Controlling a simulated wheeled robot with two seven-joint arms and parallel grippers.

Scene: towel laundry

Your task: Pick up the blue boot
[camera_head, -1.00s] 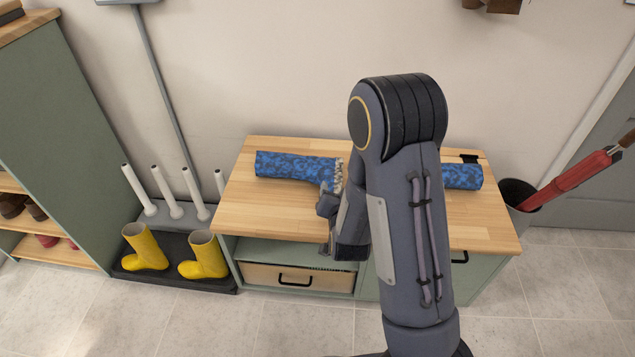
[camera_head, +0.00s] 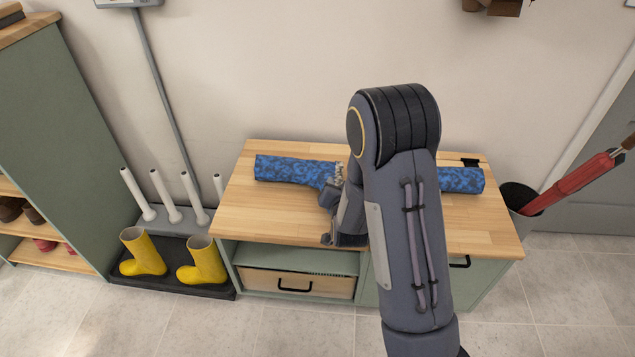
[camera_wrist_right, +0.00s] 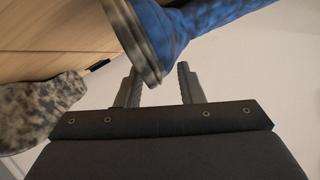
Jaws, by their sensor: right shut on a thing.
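Two blue patterned boots lie on their sides on the wooden bench top. The left blue boot (camera_head: 290,169) points its shaft left, and its grey mottled foot end is partly behind my right gripper. The other blue boot (camera_head: 461,180) shows only its shaft, to the right of my arm. In the head view my right gripper (camera_head: 331,200) is at the left boot's foot end. In the right wrist view a blue boot (camera_wrist_right: 185,28) with a grey sole edge lies between the fingers (camera_wrist_right: 158,82), which are shut on it. A mottled grey sole (camera_wrist_right: 40,110) shows at left. My left gripper is out of view.
The bench (camera_head: 275,215) has bare wood in front of the boots. Two yellow boots (camera_head: 206,262) stand on a dark tray (camera_head: 180,287) at left, before a white peg rack (camera_head: 160,195). A dark bin (camera_head: 520,197) holding a red umbrella (camera_head: 580,180) stands at right.

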